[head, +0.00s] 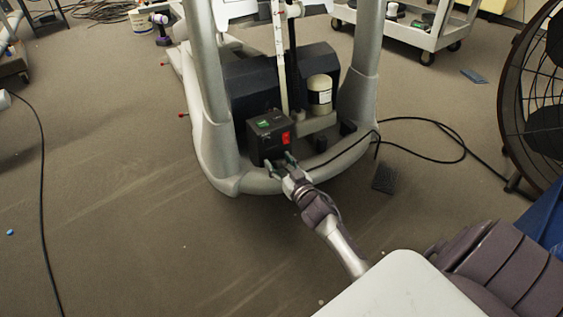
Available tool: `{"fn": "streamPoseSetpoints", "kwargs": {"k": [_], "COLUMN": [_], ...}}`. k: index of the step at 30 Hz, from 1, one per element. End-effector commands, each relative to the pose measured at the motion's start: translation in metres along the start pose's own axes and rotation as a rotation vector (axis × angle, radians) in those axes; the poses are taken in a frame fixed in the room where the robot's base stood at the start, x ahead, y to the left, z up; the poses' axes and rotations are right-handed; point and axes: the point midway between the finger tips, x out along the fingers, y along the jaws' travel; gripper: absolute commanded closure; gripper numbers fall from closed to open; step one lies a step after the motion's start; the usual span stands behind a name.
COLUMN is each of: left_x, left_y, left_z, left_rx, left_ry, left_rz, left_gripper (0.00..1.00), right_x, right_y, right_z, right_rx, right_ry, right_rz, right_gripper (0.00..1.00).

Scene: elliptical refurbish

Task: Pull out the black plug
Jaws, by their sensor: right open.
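A black power box (262,148) with a red switch (286,137) sits low in the grey frame of the elliptical machine (222,165). A black cable (420,155) runs from the floor at the right over the frame toward the front of this box. The black plug cannot be made out clearly; the box's lower front is partly hidden by my right gripper. My right gripper (282,163) is open, its fingertips right at the lower front of the box. Whether they touch anything cannot be told. My left gripper is not in view.
The frame's curved front tube (345,158) passes close by my right gripper. A white cylinder (320,95) stands behind the box. A large fan (540,100) stands at the right, a cart (425,35) behind. The carpet at left is mostly clear.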

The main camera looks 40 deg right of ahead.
Motion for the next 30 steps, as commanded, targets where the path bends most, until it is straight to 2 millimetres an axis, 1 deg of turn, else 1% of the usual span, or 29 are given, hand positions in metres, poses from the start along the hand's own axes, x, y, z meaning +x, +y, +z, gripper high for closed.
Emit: {"fn": "streamPoseSetpoints", "kwargs": {"k": [2,5,8,12,15,18,21,24,30], "left_x": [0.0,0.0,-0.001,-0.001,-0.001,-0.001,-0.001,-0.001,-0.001], "left_y": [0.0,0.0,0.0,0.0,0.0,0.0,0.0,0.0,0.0], "left_z": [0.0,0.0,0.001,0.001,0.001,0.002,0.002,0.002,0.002], "left_rx": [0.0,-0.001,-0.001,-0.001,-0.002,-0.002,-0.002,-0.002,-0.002], "left_ry": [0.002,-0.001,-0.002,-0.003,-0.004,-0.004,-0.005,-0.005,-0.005], "left_rz": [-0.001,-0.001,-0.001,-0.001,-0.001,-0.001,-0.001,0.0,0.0], "left_gripper": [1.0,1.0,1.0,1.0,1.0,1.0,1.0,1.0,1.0], "right_x": [-0.004,-0.017,-0.036,-0.068,-0.088,-0.103,-0.114,-0.119,-0.121], "right_y": [0.0,0.0,0.0,0.0,0.0,0.0,0.0,0.0,0.0], "right_z": [0.001,0.001,0.002,0.002,0.002,0.001,0.001,0.001,0.0], "right_rx": [0.0,0.001,0.0,0.0,0.001,0.001,0.001,0.0,0.0], "right_ry": [-0.001,-0.002,-0.003,-0.004,-0.004,-0.002,-0.002,-0.001,0.0], "right_rz": [0.0,0.0,0.0,0.001,0.001,0.001,0.001,0.001,0.0], "right_gripper": [0.42,0.42,0.42,0.42,0.42,0.42,0.42,0.42,0.42]}}
